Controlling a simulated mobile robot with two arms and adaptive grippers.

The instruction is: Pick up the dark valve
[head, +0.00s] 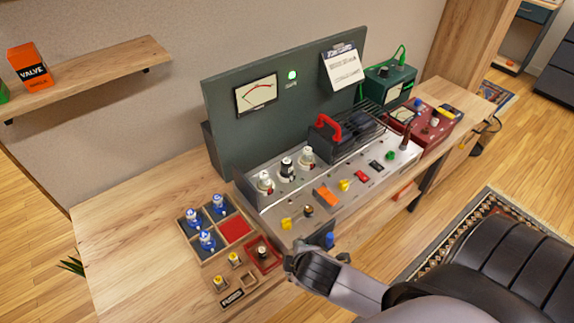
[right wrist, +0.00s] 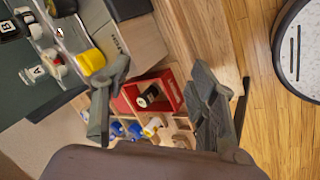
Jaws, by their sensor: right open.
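A dark, short cylinder with a pale top, which may be the dark valve (head: 263,251), stands in a small red tray (head: 276,262) at the desk's front edge. It also shows in the right wrist view (right wrist: 151,95), between my fingers but farther away. Another dark-bodied valve (head: 287,168) stands upright between two whiter valves on the amp; I cannot tell for sure which is meant. My right gripper (head: 292,262) is open and empty, just right of the red tray; it also shows in the right wrist view (right wrist: 160,82). My left gripper is out of view.
A wooden compartment tray (head: 182,228) with several blue-topped valves sits left of the red tray. The metal amp chassis (head: 330,195) with knobs and switches is behind my right gripper. A black chair (head: 490,255) is at right. The desk's left side is clear.

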